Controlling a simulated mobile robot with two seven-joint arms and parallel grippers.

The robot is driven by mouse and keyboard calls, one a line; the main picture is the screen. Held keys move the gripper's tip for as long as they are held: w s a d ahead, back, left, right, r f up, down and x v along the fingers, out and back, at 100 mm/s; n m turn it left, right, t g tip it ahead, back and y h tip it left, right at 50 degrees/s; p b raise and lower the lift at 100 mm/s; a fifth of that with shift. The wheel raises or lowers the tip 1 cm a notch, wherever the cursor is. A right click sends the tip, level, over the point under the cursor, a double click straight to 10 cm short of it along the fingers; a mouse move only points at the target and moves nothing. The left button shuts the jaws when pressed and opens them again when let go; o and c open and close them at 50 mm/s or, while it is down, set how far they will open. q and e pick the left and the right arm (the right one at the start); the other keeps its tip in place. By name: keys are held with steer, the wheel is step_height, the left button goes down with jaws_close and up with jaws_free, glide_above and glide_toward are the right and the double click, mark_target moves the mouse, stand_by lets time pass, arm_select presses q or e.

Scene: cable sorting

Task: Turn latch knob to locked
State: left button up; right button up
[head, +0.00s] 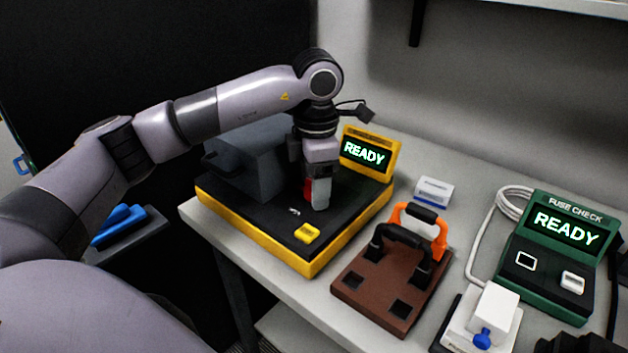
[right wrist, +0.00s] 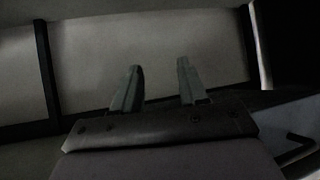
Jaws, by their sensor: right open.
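A white block with a blue knob (head: 483,338) on its front stands at the lower right in the head view; I cannot tell whether this is the latch knob or how it is turned. My left gripper (head: 318,200) points down over the black top of the yellow-edged station (head: 262,244). A small red part (head: 307,189) shows beside its grey fingers; I cannot tell what it belongs to. Whether the left fingers are apart or closed is hidden. My right gripper (right wrist: 158,82) is open, with nothing between its fingers in the right wrist view.
The yellow station's screen (head: 365,152) reads READY, as does the green fuse checker (head: 566,228). A brown plate (head: 375,285) with a black handle, an orange-handled thing (head: 440,238) and a small white box (head: 434,190) stand between them. A white cable (head: 479,236) lies beside the checker.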

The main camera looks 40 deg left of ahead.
arm_select(q)
step_height(320, 180, up, 7)
steer(key=shift+s+d+r, duration=0.1)
steer(key=shift+s+d, duration=0.05)
stand_by(0.5)
steer(key=shift+s, duration=0.1)
stand_by(0.4)
